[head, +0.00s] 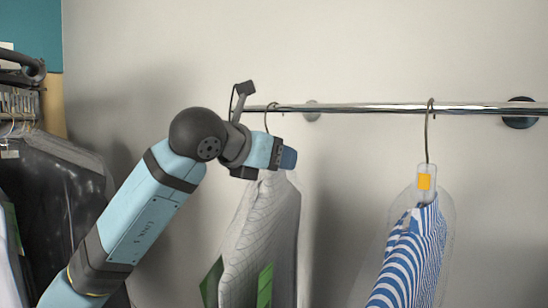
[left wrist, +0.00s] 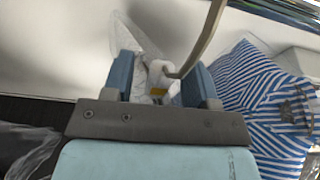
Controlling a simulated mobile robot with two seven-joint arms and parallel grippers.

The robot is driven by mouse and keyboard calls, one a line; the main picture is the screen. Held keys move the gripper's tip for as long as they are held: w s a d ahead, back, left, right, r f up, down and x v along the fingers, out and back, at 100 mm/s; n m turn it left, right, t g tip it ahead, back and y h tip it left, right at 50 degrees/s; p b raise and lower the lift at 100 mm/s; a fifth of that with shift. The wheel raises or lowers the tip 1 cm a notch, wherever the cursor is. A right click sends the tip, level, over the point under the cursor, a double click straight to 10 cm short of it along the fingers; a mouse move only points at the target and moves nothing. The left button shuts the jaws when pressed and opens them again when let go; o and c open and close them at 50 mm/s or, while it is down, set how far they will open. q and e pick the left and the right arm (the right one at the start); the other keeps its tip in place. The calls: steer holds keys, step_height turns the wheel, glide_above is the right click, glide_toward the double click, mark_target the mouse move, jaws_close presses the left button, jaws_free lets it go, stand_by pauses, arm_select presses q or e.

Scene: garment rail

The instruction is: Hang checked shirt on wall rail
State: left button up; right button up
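The checked shirt (head: 265,215), pale grey with faint lines, hangs below my left gripper (head: 284,157) in the head view. Its hanger hook (head: 266,123) rises behind the gripper to the wall rail (head: 375,108) and appears to loop over it. In the left wrist view my left gripper (left wrist: 160,84) has its blue fingers apart, one on each side of the white hanger neck (left wrist: 158,72). A gap shows between the fingers, and the metal hook runs up and right. The gripper hides the top of the shirt in the head view. My right gripper is out of view.
A blue-and-white striped shirt (head: 412,255) in a clear cover hangs farther right on the rail; it also shows in the left wrist view (left wrist: 265,100). Dark garments (head: 60,190) hang on a rack at far left. The rail between the two shirts is free.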

arm_select(q)
steer(key=shift+f, duration=0.1)
steer(key=shift+s+a, duration=0.15)
steer(key=b+v, duration=0.3)
steer(key=v, duration=1)
steer(key=shift+s+r, duration=0.2)
steer(key=shift+o, duration=1)
steer(key=shift+a, duration=0.15)
